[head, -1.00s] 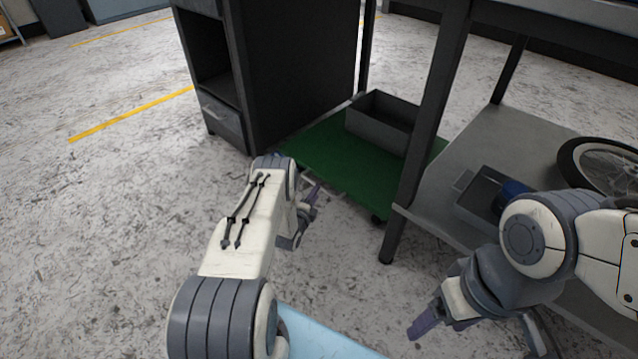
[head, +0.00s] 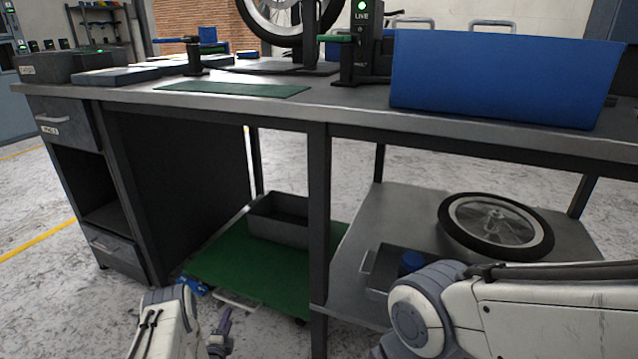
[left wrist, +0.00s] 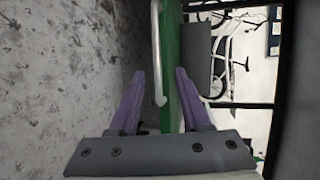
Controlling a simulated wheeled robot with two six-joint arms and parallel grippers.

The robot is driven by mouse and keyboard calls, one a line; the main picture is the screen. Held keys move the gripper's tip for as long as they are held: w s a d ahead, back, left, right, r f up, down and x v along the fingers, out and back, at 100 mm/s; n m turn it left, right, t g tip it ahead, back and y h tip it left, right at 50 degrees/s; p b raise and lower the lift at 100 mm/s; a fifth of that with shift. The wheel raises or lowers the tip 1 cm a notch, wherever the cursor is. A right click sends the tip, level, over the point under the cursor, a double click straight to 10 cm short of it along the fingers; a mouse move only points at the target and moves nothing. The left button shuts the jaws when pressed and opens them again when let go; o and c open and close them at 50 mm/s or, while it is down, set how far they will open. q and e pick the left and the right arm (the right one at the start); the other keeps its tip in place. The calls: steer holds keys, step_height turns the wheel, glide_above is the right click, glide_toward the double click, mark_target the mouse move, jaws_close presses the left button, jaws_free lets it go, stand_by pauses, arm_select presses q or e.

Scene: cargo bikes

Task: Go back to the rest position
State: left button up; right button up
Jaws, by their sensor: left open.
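My left gripper (head: 222,335) shows at the bottom of the head view, below and in front of the green platform under the workbench. In the left wrist view its two purple fingers (left wrist: 160,88) are spread apart with nothing held between them. A pale bar and the green platform's edge (left wrist: 172,60) show beyond the fingers. My right arm (head: 430,310) comes in from the right at the bottom of the head view. Its gripper is outside the picture.
The workbench (head: 250,104) stands ahead, with a blue bin (head: 500,78) on top. Below it are a green platform (head: 225,262) with a grey tray (head: 280,232), and a shelf with a wheel (head: 495,226). Its dark leg (head: 318,230) stands between them. Floor at left is clear.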

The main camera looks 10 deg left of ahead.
arm_select(q)
steer(key=w+d+r+n+g+h, duration=0.1)
steer(key=w+d+r+n+g, duration=0.15)
steer(key=r, duration=0.35)
steer(key=w+d+r+n+g, duration=0.1)
steer(key=w+r+n, duration=0.15)
steer(key=r, duration=0.25)
steer(key=s+d+r+n+g, duration=0.3)
steer(key=s+d+r+n, duration=0.15)
steer(key=r, duration=0.45)
steer(key=s+d+r+n+g+h, duration=0.1)
steer(key=s+d+r+n+g, duration=0.35)
steer(key=s, duration=0.65)
steer(key=s+d+r+n+g, duration=0.1)
steer(key=s+d+r+n, duration=0.35)
steer(key=s, duration=0.75)
steer(key=s+d+r+m+g+h+p, duration=0.15)
steer(key=s+d+r+m+p, duration=0.25)
steer(key=s+d+r+p, duration=0.5)
steer(key=s+d+r+m+g+p, duration=0.25)
steer(key=s+d+r+m, duration=0.3)
steer(key=r, duration=0.65)
step_height(320, 180, up, 37)
steer(key=p, duration=3.8)
steer(key=shift+d+n+t, duration=0.15)
steer(key=shift+n+t, duration=0.15)
steer(key=shift+n, duration=0.1)
